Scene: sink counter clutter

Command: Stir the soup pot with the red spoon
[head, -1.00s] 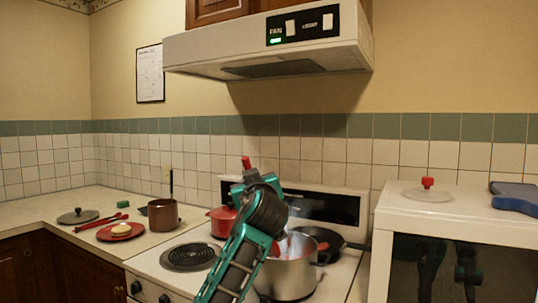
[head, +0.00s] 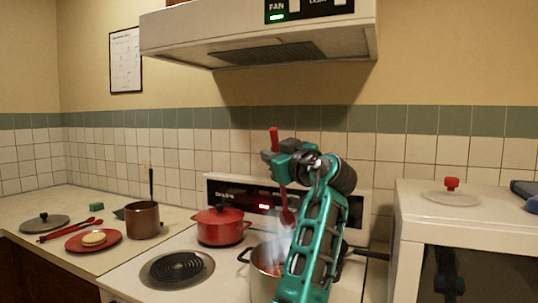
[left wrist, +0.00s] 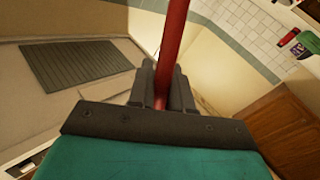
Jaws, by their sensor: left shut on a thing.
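My left gripper (head: 281,163) is shut on the handle of the red spoon (head: 288,216) and holds it nearly upright. The spoon's bowl end hangs down over the steel soup pot (head: 262,290); it shows above the far rim, apart from the soup. Steam rises from the reddish contents. My left forearm hides the pot's right part. In the left wrist view, the red handle (left wrist: 173,45) stands between the dark fingers (left wrist: 161,92). My right gripper is not in view.
A red lidded pot (head: 221,228) stands behind the soup pot, and a dark pan handle (head: 371,254) sticks out at right. A bare coil burner (head: 176,267) is at left. The brown pot (head: 143,220) and red plate (head: 84,242) stand on the left counter. The range hood (head: 250,40) hangs above.

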